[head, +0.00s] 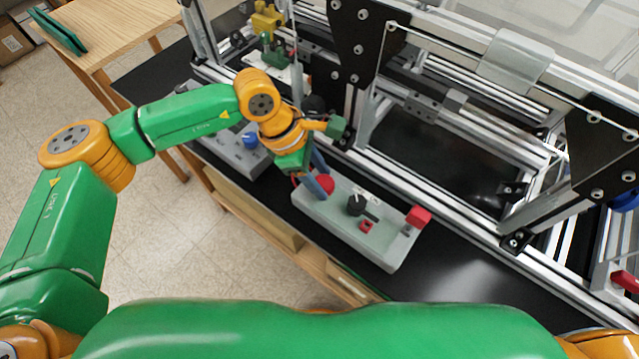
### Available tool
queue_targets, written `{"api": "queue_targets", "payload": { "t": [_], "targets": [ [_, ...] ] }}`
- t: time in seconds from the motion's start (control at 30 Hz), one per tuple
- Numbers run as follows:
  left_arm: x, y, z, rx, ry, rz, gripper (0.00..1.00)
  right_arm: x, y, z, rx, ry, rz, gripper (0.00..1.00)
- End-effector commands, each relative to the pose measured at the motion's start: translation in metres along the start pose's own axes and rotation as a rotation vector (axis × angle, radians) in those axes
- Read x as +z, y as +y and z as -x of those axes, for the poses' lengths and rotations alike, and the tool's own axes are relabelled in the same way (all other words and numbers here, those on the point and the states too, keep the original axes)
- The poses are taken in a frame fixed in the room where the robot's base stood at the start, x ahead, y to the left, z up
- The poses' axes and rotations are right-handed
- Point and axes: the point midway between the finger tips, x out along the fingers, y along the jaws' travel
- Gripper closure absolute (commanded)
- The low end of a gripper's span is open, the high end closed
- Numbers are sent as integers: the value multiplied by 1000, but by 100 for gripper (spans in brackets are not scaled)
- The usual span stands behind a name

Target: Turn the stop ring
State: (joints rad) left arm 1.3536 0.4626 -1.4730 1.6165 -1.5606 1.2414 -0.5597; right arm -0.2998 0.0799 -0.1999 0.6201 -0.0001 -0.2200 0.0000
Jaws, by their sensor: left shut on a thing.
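A pale grey control box (375,243) lies on the black bench top in front of the extrusion frame. The round red stop ring (326,183) is at the box's left end. My left gripper (317,178) reaches down to it from above, with its blue-grey fingers on either side of the ring and shut on it. The fingers and the gripper body hide part of the ring, so its turn angle cannot be read. My right gripper is out of view.
The same box carries a black knob (355,205), a small red switch (367,226) and a red block (418,216). A second grey box with a blue knob (250,141) stands to the left. The metal frame (430,195) rises close behind.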

Motion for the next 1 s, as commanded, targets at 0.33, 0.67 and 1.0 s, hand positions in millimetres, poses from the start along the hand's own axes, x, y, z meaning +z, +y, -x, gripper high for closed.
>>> {"api": "queue_targets", "payload": {
  "t": [0.33, 0.67, 1.0],
  "targets": [
    [-1, 2, -6, -118, -3, -286, 100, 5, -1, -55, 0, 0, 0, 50],
    [1, 3, -2, -205, -1, -492, 100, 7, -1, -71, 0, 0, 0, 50],
    [1, 4, -1, -246, -1, -589, 100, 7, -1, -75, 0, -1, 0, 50]
  ]
}}
